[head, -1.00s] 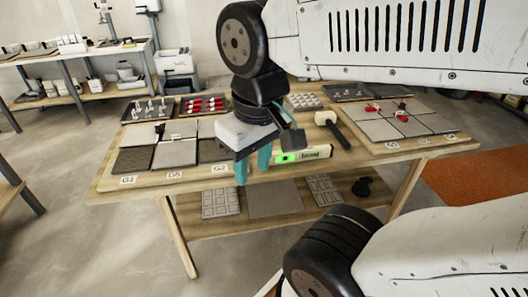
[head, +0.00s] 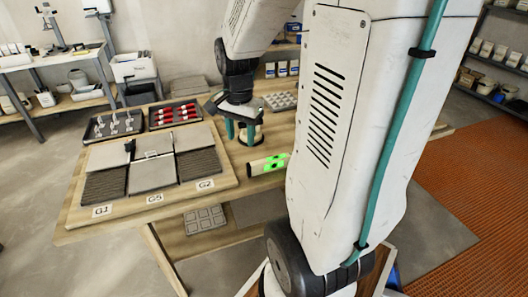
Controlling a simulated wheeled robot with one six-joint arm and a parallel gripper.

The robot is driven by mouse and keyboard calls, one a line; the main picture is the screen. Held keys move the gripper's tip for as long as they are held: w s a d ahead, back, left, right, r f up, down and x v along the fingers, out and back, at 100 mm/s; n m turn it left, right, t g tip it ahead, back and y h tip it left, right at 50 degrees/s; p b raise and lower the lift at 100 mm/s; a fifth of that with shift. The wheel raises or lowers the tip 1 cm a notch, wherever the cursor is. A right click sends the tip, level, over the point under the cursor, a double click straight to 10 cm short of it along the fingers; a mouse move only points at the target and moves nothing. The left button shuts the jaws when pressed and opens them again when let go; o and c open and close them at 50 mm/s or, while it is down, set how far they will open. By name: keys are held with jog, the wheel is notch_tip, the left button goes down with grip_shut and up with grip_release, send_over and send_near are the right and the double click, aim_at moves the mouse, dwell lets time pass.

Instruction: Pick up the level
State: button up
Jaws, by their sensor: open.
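My gripper (head: 240,134) has teal fingers pointing down. It is open and hangs above the table, behind and slightly left of the level in the picture. A pale round thing shows behind the fingers; I cannot tell whether they touch it.
A board with grey tiles (head: 154,172), labelled G1, G5 and G2, fills the table's left part. Trays of clips (head: 113,124) and red wedges (head: 176,114) stand behind it. My arm hides the table's right part. A shelf below holds tile sheets (head: 205,219).

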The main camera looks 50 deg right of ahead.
aim_at(271, 159)
jog(key=d+f+m, duration=0.2)
jog(key=d+f, duration=0.1)
jog(key=d, duration=0.1)
jog(key=d+f+m, duration=0.3)
jog(key=d+f, duration=0.1)
jog(key=s+d+f+m, duration=0.1)
jog(key=d+f+m, duration=0.2)
jog(key=d, duration=0.1)
jog(key=shift+d+f, duration=0.2)
jog(key=f, duration=0.8)
jog(key=shift+w+d, duration=0.15)
jog(key=shift+d, duration=0.05)
grip_shut()
